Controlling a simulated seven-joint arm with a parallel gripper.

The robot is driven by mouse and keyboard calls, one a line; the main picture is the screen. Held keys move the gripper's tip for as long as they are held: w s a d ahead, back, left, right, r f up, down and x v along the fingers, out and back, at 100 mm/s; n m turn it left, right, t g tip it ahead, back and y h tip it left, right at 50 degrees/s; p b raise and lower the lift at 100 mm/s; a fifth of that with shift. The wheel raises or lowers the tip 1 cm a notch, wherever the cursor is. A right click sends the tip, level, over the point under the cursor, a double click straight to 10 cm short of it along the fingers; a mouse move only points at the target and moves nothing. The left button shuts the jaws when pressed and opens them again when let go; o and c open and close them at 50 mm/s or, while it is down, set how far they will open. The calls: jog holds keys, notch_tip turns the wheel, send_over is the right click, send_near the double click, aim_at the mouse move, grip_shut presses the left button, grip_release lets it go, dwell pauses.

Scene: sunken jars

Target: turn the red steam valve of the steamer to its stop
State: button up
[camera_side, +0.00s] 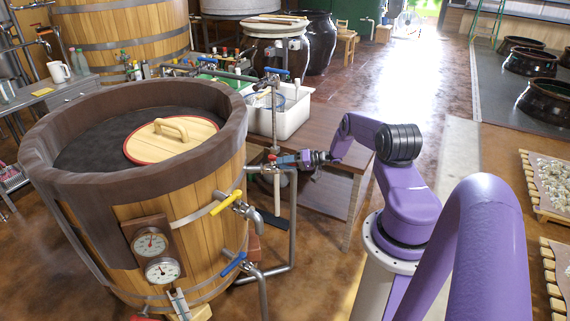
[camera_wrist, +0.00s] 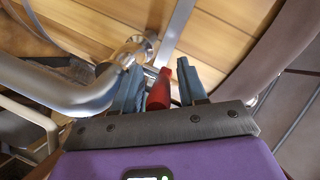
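The steamer is a large wooden-staved vat (camera_side: 200,197) with a dark brown rim, at the left of the side view. Its red steam valve (camera_side: 272,157) shows as a small red spot on the pipework at the vat's right. In the wrist view the red valve handle (camera_wrist: 160,92) lies between the two blue-grey fingers of my gripper (camera_wrist: 158,85). The fingers are parted, with a narrow gap beside the handle, so they stand around it rather than clamped on it. In the side view my gripper (camera_side: 290,160) is small and partly merges with the pipes.
Grey steam pipes (camera_side: 291,215) run close below and beside my gripper. A yellow-handled tap (camera_side: 226,202) and a blue-handled tap (camera_side: 233,264) stick out from the vat. A wooden table (camera_side: 334,141) with a white tub (camera_side: 285,115) stands behind.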

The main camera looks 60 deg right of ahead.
jog(key=shift+w+m, duration=0.1)
jog(key=shift+m, duration=0.2)
jog(key=shift+w+a+m+t+h, duration=0.1)
jog(key=shift+w+a+m+h, duration=0.15)
jog(key=shift+a+m+h, duration=0.85)
jog(key=shift+w+a+m+t+h, duration=0.1)
jog(key=shift+w+a+m+h, duration=0.15)
jog(key=shift+m+h, duration=1.65)
jog(key=shift+w+a+m+t+h, duration=0.2)
jog(key=shift+a+m+h, duration=0.5)
jog(key=shift+h, duration=1.6)
jog(key=shift+w+a+r+m+g+h, duration=0.1)
jog(key=shift+w+a+m+g+h, duration=0.1)
jog(key=shift+w+m+g+h, duration=0.45)
jog(key=shift+a+f+m+g+h, duration=0.1)
jog(key=shift+a+m+g+h, duration=0.2)
jog(key=shift+m+h, duration=0.7)
jog(key=shift+w+a+r+m+g+h, duration=0.15)
jog(key=shift+w+m+g+h, duration=0.2)
jog(key=shift+m+g+h, duration=0.45)
jog(key=a+f+v, duration=0.1)
jog(key=v, duration=1.7)
jog(key=w+a+r+n+t+y, duration=0.1)
jog(key=w+a+r+n+y, duration=0.5)
jog(key=w+a, duration=0.4)
jog(key=shift+w+a+r+n, duration=0.15)
jog(key=shift+a+r+n, duration=0.15)
jog(key=shift+r+n, duration=0.55)
